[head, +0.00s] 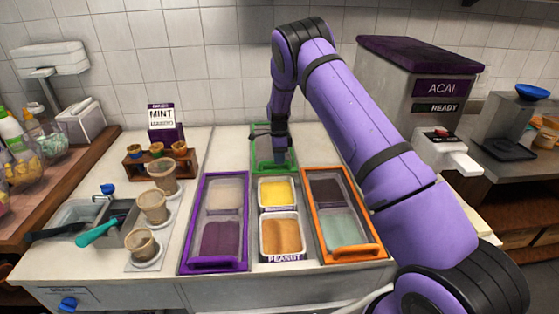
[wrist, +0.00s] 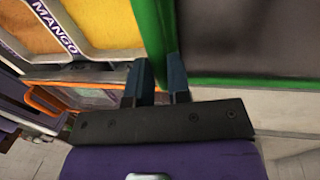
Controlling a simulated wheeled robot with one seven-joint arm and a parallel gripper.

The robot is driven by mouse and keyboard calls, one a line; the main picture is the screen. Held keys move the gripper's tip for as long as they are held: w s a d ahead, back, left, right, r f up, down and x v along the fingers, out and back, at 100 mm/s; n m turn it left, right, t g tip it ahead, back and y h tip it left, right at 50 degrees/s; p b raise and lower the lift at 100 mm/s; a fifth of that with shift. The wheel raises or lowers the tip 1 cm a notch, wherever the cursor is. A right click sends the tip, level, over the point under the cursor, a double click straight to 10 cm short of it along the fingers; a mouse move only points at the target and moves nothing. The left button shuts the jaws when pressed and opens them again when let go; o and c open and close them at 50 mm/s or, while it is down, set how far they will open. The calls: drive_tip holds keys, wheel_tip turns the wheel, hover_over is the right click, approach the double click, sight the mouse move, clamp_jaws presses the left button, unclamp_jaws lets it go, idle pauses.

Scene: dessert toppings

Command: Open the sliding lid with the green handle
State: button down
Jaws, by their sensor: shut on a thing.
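The green-framed sliding lid (head: 262,138) lies at the back of the middle column in the head view, behind a yellow bin (head: 278,191) and an orange-brown bin (head: 281,235), both uncovered. My gripper (head: 283,161) is over the lid's front part. In the wrist view my gripper (wrist: 161,73) has its two fingers on either side of the green front bar (wrist: 151,25), shut on it. The lid's dark panel (wrist: 250,40) shows to the right of the bar. A MANGO label (wrist: 54,26) is at the upper left there. Much of the lid is hidden by my arm in the head view.
A purple-framed lid (head: 187,225) covers the left column. An orange-framed lid (head: 370,230) covers the right one. Cups (head: 153,208) and a small rack (head: 133,164) stand to the left. An acai machine (head: 385,75) stands behind, right of my arm.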

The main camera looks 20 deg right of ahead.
drive_tip(key=shift+w, duration=0.1)
drive_tip(key=c, duration=1.1)
unclamp_jaws()
drive_tip(key=r, duration=0.3)
drive_tip(key=w+r, duration=0.1)
drive_tip(key=r, duration=0.3)
drive_tip(key=w+r, duration=0.1)
drive_tip(key=r, duration=0.2)
drive_tip(key=shift+d+r, duration=0.3)
drive_tip(key=shift+d, duration=0.05)
